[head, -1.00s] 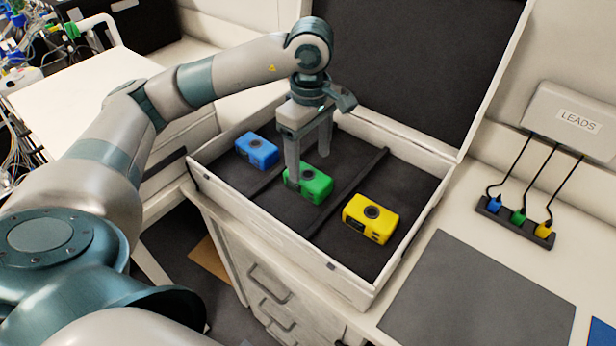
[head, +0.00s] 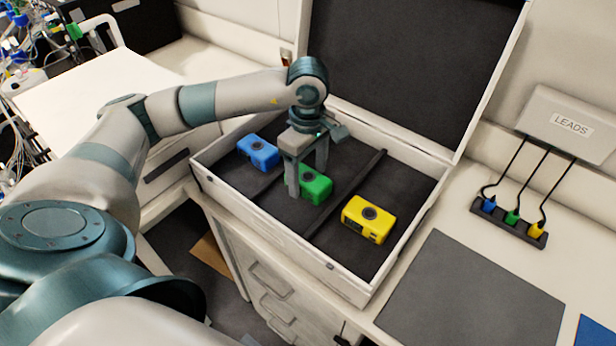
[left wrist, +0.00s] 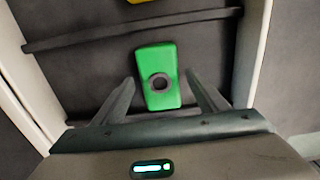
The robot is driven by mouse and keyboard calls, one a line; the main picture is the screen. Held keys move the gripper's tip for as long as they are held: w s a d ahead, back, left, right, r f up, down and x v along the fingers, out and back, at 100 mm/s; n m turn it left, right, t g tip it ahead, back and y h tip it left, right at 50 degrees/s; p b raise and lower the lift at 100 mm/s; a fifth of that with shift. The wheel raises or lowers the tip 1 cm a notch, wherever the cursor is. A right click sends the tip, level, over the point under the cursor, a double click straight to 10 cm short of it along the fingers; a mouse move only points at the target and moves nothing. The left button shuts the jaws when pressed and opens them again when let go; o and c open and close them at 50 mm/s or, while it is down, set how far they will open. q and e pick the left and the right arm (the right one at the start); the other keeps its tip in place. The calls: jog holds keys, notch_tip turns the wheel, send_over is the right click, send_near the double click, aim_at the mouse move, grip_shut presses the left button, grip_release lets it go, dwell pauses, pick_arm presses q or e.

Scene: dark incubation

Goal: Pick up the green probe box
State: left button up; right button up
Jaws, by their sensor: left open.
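The green probe box (head: 317,190) lies in the middle compartment of the open white case (head: 345,275). In the left wrist view the green probe box (left wrist: 158,66) shows its dark round top socket, and its near part lies between my finger lines. My left gripper (head: 307,190) is open and points down at the box, one finger in front of its left end and the other behind it. In the left wrist view my left gripper (left wrist: 160,92) has its fingers on either side of the box with gaps. My right gripper is not in view.
A blue box (head: 258,152) lies in the left compartment and a yellow box (head: 369,219) in the right one. Dark dividers separate them. The case lid (head: 400,70) stands open behind. A grey mat (head: 475,295) and a leads holder (head: 508,224) are at right.

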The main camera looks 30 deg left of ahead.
pick_arm(q)
jog(key=shift+f, duration=0.8)
jog(key=shift+c, duration=0.3)
jog(key=c, duration=1.4)
jog(key=shift+r, duration=0.15)
jog(key=shift+w+r+b, duration=0.1)
jog(key=shift+r+b, duration=0.25)
jog(key=shift+r, duration=0.1)
jog(key=r+b, duration=0.1)
jog(key=d+r+b, duration=0.1)
jog(key=r, duration=0.1)
jog(key=s+d+r+b, duration=0.1)
jog(key=d+r, duration=0.1)
jog(key=d, duration=0.1)
jog(key=s+d+r+b, duration=0.1)
jog(key=d+r, duration=0.1)
jog(key=d, duration=0.2)
jog(key=s+d+r+b, duration=0.1)
jog(key=d+r, duration=0.2)
jog(key=shift+s+d, duration=0.15)
jog(key=shift+s, duration=0.1)
